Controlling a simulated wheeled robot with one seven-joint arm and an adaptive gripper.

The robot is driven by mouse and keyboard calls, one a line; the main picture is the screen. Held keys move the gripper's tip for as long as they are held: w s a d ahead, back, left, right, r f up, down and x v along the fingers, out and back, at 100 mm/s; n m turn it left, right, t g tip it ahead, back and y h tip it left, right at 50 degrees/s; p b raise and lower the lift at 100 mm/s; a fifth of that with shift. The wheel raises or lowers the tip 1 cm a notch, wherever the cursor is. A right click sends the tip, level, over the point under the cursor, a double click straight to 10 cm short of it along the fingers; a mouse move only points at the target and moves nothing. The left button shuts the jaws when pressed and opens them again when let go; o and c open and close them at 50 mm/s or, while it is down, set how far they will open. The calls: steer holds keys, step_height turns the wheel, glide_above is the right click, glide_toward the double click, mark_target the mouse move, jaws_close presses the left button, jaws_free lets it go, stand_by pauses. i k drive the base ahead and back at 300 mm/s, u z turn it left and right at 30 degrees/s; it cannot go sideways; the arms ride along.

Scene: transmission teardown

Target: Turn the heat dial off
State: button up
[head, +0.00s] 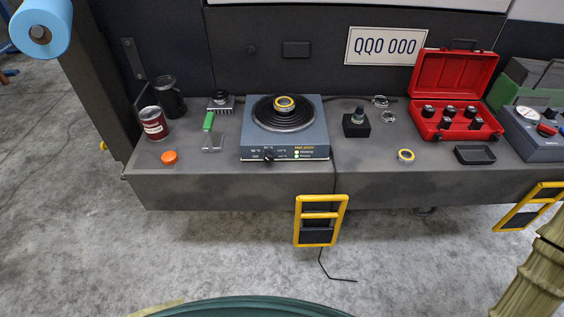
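A blue-grey hot plate (314,117) stands on the grey bench, left of the middle. Its heat dial (268,157) is a small dark knob low on the front panel, with temperature marks around it. The marks are too small to tell exactly where the dial points. Two small indicator lights (296,154), one yellowish and one green, show right of the dial beside printed labels. A yellow-rimmed ring (285,102) sits on the dark round heating surface. My gripper is not in view, and nothing touches the dial.
On the bench (210,184), a green-handled tool (208,124), orange cap (169,157) and red can (153,123) are left of the plate. A dark block (356,130) and open red case (455,82) are right. A yellow frame (299,222) hangs at the front edge.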

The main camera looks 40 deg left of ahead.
mark_target(269, 157)
steer(key=z, duration=1.8)
steer(key=k, duration=0.9)
steer(key=u, duration=1.9)
steer(key=i, duration=0.5)
steer(key=z, duration=0.05)
